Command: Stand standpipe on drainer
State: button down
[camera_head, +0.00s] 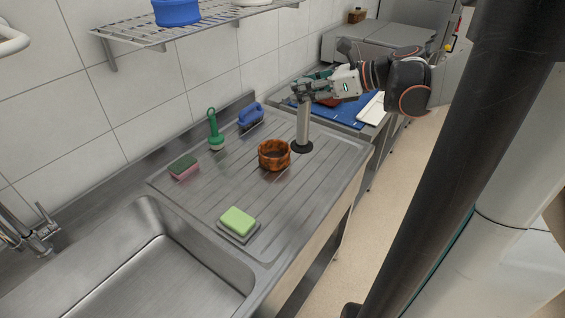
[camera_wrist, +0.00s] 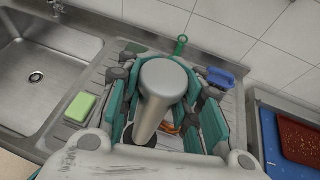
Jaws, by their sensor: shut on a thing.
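The standpipe (camera_head: 303,122) is a grey metal tube with a wider black foot. It is upright over the right end of the ribbed steel drainer (camera_head: 327,166). Its foot is at the drainer surface; I cannot tell whether it bears on it. My gripper (camera_head: 312,88) is shut on the pipe's upper part. In the wrist view the standpipe (camera_wrist: 161,88) shows its round top between the teal fingers of my gripper (camera_wrist: 165,95), and its lower end is partly hidden.
A brown pot (camera_head: 273,155) stands just left of the standpipe. A green brush (camera_head: 215,130), a blue brush (camera_head: 250,115), a pink-green sponge (camera_head: 183,167) and a green sponge (camera_head: 238,221) are on the drainer. The sink (camera_head: 150,275) is at lower left.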

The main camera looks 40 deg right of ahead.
notch_tip(320, 180, down, 19)
jog(key=b, duration=0.6)
jog(key=shift+r, duration=0.15)
jog(key=c, duration=1.7)
grip_release()
jog(key=o, duration=0.6)
jog(key=p+v, duration=0.3)
jog(key=v, duration=0.9)
